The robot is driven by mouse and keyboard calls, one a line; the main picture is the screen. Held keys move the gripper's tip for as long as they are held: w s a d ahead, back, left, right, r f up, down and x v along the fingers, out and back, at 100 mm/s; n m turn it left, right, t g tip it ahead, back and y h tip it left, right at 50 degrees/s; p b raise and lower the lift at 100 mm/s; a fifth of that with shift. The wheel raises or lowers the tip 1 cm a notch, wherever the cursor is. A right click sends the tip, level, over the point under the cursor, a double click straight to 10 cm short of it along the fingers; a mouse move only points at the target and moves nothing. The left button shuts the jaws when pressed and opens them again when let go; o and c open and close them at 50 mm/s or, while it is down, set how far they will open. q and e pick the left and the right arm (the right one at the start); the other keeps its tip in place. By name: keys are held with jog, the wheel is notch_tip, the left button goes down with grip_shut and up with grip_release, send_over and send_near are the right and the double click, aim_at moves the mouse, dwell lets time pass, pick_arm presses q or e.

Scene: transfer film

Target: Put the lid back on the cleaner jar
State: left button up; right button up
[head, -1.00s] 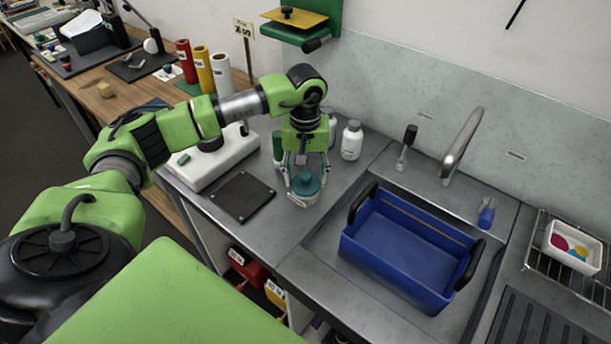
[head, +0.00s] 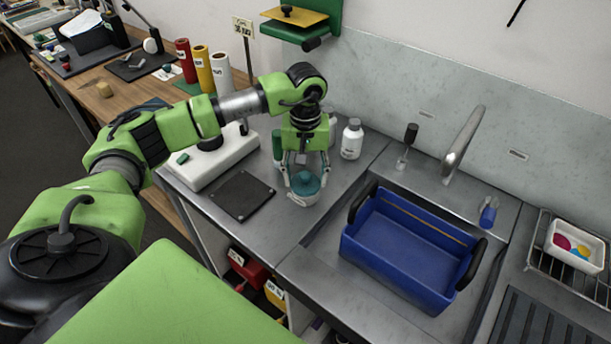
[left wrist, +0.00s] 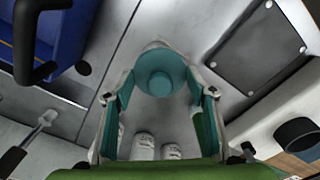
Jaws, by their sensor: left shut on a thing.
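The teal lid (head: 305,184) with a round knob is between the fingers of my left gripper (head: 304,177), which is shut on it and points down. The whitish cleaner jar (head: 302,201) is directly under the lid on the steel counter, mostly hidden by it. In the left wrist view the lid (left wrist: 160,74) fills the space between the fingertips, with a pale edge of the jar (left wrist: 156,45) behind it. The lid looks on or very close to the jar's top; I cannot tell whether it is fully seated. My right gripper is not in view.
White bottles (head: 351,140) and a green one (head: 278,147) stand behind the gripper. A dark square plate (head: 242,196) lies to the left, beside a white device (head: 215,163). A blue tub (head: 390,268) sits in the sink area to the right. A tap (head: 462,145) rises behind it.

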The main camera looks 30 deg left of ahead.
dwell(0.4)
pick_arm(q)
jog(key=o, duration=0.9)
jog(key=o, duration=0.4)
jog(key=shift+o, duration=0.2)
jog(key=shift+r, duration=0.1)
jog(key=shift+r+p, duration=1.8)
jog(key=shift+r, duration=1.6)
